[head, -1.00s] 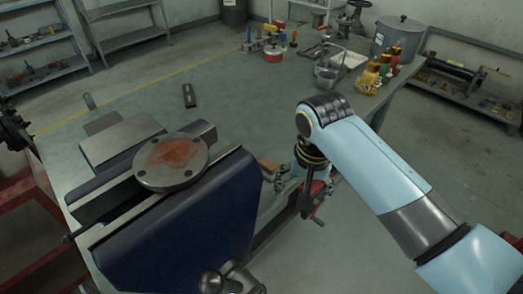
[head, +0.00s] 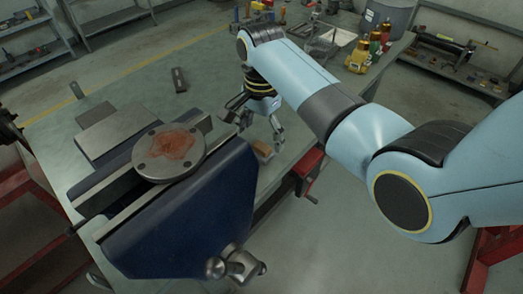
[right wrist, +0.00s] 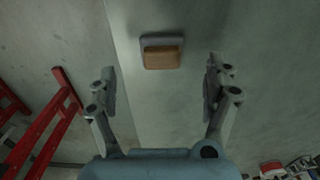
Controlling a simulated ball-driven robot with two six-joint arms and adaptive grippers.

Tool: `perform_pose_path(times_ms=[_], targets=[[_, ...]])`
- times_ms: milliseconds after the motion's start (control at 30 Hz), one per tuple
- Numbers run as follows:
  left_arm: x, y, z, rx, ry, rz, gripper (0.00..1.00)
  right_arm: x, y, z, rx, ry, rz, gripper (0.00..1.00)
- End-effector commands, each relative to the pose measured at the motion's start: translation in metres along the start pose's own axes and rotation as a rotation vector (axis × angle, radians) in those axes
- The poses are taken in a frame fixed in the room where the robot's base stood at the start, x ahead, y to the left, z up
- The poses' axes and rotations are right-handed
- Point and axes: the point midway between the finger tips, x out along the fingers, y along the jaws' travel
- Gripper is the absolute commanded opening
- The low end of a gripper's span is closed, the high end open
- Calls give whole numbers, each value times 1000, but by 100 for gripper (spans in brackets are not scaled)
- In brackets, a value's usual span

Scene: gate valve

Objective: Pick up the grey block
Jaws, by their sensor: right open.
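A small block (head: 263,150) with a tan top lies on the bench beside the vise in the head view. In the right wrist view the block (right wrist: 161,59) shows a tan part and a grey part (right wrist: 160,40). My right gripper (head: 255,125) is open above the bench, close to the block and apart from it. In the right wrist view my right gripper (right wrist: 161,72) has its fingers spread wide, with the block between and just beyond them. Nothing is held. My left gripper is not seen.
A blue vise (head: 185,225) with a round rusty-topped flange (head: 168,152) stands left of my right gripper. A dark bar (head: 179,80) lies on the green bench (head: 140,85). Bottles (head: 362,55) stand at the far right. The red frame (head: 308,165) is by the bench edge.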

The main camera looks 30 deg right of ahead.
Motion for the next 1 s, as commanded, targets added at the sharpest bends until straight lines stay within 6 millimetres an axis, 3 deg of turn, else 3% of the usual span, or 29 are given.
perform_pose_path(times_ms=[367, 667, 1000], targets=[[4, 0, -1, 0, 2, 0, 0, 49, -2, -3, -1, 0, 1, 85], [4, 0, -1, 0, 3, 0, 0, 53, -2, -3, -1, 1, -2, 83], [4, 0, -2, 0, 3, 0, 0, 53, -2, -3, -2, 1, -2, 39]])
